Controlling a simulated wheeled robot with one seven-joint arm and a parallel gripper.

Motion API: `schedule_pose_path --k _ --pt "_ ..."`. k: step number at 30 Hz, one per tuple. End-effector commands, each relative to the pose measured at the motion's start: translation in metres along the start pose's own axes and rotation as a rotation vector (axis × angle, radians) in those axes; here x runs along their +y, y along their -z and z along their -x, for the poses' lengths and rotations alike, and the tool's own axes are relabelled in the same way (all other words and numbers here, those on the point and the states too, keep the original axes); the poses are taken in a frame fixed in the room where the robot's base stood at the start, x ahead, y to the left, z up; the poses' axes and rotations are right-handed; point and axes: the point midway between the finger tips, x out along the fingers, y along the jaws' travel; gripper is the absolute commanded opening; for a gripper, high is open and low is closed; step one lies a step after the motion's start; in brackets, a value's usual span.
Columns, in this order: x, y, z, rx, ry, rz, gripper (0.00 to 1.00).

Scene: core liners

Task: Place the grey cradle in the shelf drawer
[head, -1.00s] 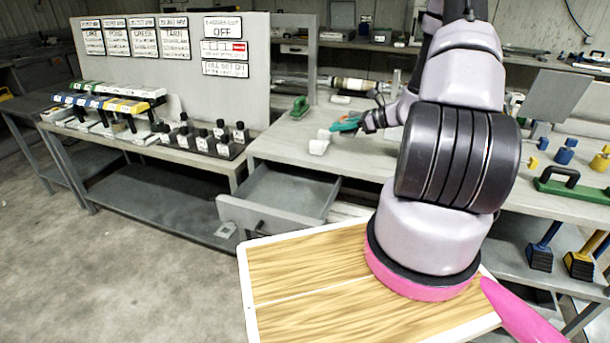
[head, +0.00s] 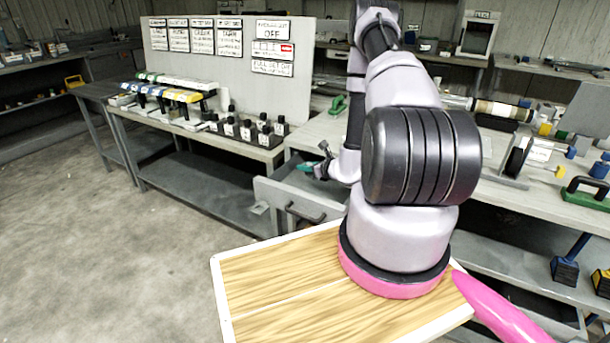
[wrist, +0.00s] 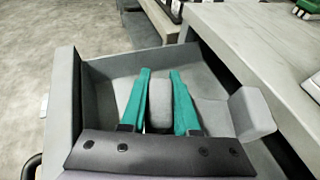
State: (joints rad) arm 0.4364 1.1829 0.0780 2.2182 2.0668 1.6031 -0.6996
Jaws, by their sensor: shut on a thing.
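The grey cradle (wrist: 160,105) is a pale block with a second raised end (wrist: 251,113) to its right in the wrist view. My gripper (wrist: 160,73) has teal fingers on either side of the cradle's middle part and is shut on it. The shelf drawer (wrist: 62,105) is pulled open, and the cradle is over or inside it; I cannot tell whether it touches the floor. In the head view the drawer front (head: 275,197) shows below my gripper (head: 316,167).
The bench top (wrist: 262,45) lies right of the drawer in the wrist view. The drawer handle (head: 304,214) sticks out at the front. A green-handled tool (head: 338,105) and a black-and-white stand (head: 515,160) are on the bench. A rack of black-capped bottles (head: 245,130) stands to the left.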

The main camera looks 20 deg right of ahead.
Motion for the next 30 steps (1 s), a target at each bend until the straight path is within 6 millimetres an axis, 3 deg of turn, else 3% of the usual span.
schedule_pose_path --k 1,8,12,26,30 --pt "0.000 0.014 -0.005 0.002 0.001 -0.004 0.00" --pt "0.001 0.061 -0.025 0.000 -0.001 -0.003 0.00" --pt "-0.014 0.050 -0.046 -0.005 0.001 0.005 0.00" --pt "-0.044 0.032 -0.089 -0.004 0.000 0.001 0.00" --pt "-0.043 0.045 -0.092 -0.001 -0.001 -0.002 0.00"
